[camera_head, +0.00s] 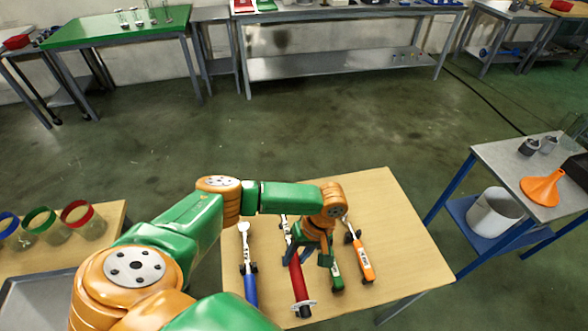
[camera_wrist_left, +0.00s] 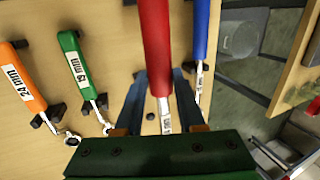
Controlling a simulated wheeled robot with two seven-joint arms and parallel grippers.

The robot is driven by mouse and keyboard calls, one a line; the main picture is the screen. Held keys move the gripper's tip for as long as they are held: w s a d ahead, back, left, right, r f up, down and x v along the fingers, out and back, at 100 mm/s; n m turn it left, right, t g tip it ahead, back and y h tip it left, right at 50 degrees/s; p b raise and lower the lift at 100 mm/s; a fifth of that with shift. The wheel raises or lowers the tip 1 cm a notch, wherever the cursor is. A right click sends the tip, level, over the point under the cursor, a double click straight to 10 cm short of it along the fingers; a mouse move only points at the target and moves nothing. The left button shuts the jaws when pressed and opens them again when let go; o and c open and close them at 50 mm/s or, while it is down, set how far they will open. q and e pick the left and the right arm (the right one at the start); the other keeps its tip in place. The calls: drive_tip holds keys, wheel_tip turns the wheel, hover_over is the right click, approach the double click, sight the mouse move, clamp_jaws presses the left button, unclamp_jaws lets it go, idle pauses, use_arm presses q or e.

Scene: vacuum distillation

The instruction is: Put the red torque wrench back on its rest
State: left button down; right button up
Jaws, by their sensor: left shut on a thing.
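The red torque wrench (camera_head: 297,278) is over the wooden table, between the blue and green wrenches, its handle toward me. My left gripper (camera_head: 303,250) reaches it from the right. In the left wrist view the gripper (camera_wrist_left: 163,105) is shut on the red wrench (camera_wrist_left: 156,45), with its metal shank between the fingers. The red handle looks large and close there, seemingly raised above the tabletop. Small black pegs (camera_wrist_left: 150,116) show on the table beside the shank; the rest is mostly hidden by the wrench and gripper. My right gripper is out of view.
The blue wrench (camera_head: 250,287) lies left; the green (camera_head: 336,275) and orange (camera_head: 364,262) wrenches lie right, on black supports. The wooden table (camera_head: 410,255) is bare at its right side. A side table (camera_head: 500,165) with an orange funnel (camera_head: 543,187) stands farther right.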

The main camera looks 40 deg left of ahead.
use_arm(q)
drive_tip(key=shift+d+r, duration=0.1)
drive_tip(key=shift+d, duration=0.15)
drive_tip(key=shift+r+p, duration=0.15)
drive_tip(key=shift+p, duration=0.3)
drive_tip(key=shift+a+f, duration=0.1)
drive_tip(key=shift+f, duration=0.15)
wheel_tip(320, 180, down, 5)
drive_tip(key=b, duration=0.3)
drive_tip(key=shift+f, duration=0.1)
drive_tip(key=shift+f+b, duration=0.4)
drive_tip(key=shift+b, duration=0.05)
drive_tip(key=shift+a, duration=0.1)
drive_tip(key=shift+r+p, duration=0.1)
drive_tip(key=shift+p, duration=0.3)
